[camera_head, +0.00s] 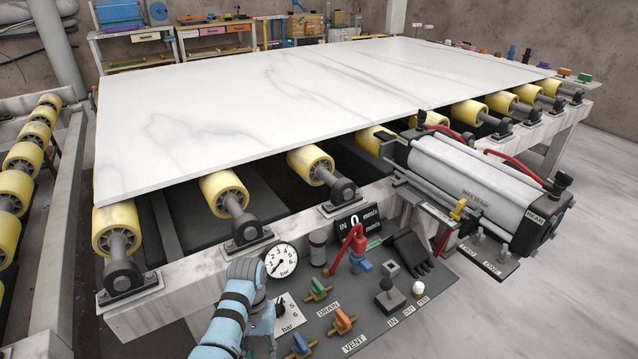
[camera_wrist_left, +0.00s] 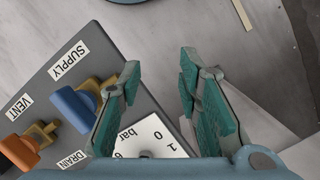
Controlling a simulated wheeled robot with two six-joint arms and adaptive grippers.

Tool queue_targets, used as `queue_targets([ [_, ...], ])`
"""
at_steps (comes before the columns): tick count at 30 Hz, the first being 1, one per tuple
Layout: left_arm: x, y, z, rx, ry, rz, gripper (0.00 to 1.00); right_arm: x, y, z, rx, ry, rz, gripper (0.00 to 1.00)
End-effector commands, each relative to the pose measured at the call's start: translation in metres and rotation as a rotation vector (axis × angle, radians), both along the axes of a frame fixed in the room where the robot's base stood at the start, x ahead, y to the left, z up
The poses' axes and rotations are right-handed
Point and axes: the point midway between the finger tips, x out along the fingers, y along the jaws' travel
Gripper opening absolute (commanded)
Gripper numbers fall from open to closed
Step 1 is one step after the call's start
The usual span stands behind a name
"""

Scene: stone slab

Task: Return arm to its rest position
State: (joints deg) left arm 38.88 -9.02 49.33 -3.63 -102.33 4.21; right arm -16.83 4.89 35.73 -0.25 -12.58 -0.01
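My left arm (camera_head: 222,325) is light blue with dark bands and comes in at the bottom of the head view, over the left part of the grey control panel (camera_head: 373,321). In that view my left gripper's fingers are mostly hidden by the wrist. In the left wrist view my left gripper (camera_wrist_left: 160,72) has its two teal-padded fingers apart, with nothing between them. Its fingers are near the panel's edge, beside a blue valve handle (camera_wrist_left: 74,108) and a white bar dial (camera_wrist_left: 152,140). My right gripper is not in view.
A white stone slab (camera_head: 290,105) lies on yellow rollers (camera_head: 223,192). A roller cylinder unit (camera_head: 470,185) stands at right. Floor at right is clear.

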Motion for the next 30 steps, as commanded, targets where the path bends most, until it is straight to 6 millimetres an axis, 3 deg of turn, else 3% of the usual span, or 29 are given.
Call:
queue_targets([
  [6, -0.041, 0.04, -0.042, 0.012, -0.132, 0.061, 0.32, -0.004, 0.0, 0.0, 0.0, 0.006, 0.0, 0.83],
  [11, -0.086, 0.073, -0.052, 0.046, -0.248, 0.077, 0.32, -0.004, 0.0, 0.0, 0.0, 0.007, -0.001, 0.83],
  [18, -0.154, 0.105, -0.027, 0.093, -0.408, 0.039, 0.32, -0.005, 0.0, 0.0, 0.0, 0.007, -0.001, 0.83],
  [28, -0.22, 0.114, 0.037, 0.112, -0.562, -0.052, 0.32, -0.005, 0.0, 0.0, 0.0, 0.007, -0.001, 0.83],
  [29, -0.22, 0.114, 0.035, 0.111, -0.564, -0.055, 0.32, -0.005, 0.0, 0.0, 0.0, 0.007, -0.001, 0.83],
  [30, -0.216, 0.116, 0.021, 0.113, -0.555, -0.052, 0.32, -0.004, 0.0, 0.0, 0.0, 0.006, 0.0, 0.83],
])
